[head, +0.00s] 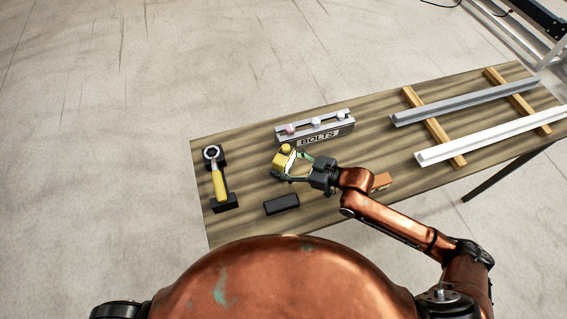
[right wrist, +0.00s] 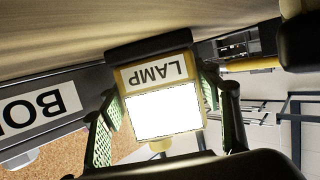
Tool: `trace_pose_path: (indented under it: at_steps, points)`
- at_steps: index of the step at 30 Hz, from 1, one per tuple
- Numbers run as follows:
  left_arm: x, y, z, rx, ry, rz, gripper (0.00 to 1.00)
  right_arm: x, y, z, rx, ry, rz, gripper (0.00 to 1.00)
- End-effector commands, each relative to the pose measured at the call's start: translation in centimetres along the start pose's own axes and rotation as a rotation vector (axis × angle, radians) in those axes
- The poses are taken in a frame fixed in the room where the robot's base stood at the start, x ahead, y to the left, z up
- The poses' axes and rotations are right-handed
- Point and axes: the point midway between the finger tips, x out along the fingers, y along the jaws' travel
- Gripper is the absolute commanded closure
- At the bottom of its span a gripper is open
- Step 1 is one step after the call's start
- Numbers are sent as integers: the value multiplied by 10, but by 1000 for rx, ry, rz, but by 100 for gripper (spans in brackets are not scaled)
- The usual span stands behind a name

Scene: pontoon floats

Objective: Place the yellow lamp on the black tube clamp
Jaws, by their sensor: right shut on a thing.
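The yellow lamp (head: 281,160) is between the fingers of my right gripper (head: 286,165), which is shut on it over the left half of the table. In the right wrist view the lamp (right wrist: 157,74) shows upside down, with a LAMP label, a bright white panel and a dark end towards the table. The green-padded fingers (right wrist: 168,118) flank it. I cannot tell whether it touches the table. A plain black block (head: 281,204) lies in front of it; I cannot tell whether this is the black tube clamp. My left gripper is not in view.
A yellow-handled tool (head: 219,182) rests on black supports (head: 224,203) at the left. A grey BOLTS holder (head: 316,133) with pale knobs stands behind the lamp. Grey (head: 460,102) and white (head: 492,136) rails lie on wooden strips at the right.

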Motion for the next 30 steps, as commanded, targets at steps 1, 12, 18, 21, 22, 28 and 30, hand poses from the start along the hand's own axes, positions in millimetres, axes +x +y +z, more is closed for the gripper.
trace_pose_path:
  at_steps: [1,12,18,21,22,28,30]
  points:
    - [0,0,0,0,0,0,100,0,0,0,0,0,0,67]
    - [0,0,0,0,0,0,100,0,0,-2,-1,4,0,89]
    - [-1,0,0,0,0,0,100,-1,0,-6,-2,4,0,89]
    - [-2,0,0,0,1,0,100,-3,0,-13,-3,4,0,89]
    - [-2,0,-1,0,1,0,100,-4,0,-16,-3,5,0,89]
    - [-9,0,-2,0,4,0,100,-18,-12,-45,-2,7,-3,89]
    - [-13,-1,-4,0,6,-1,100,-27,-23,-59,-2,7,-3,89]
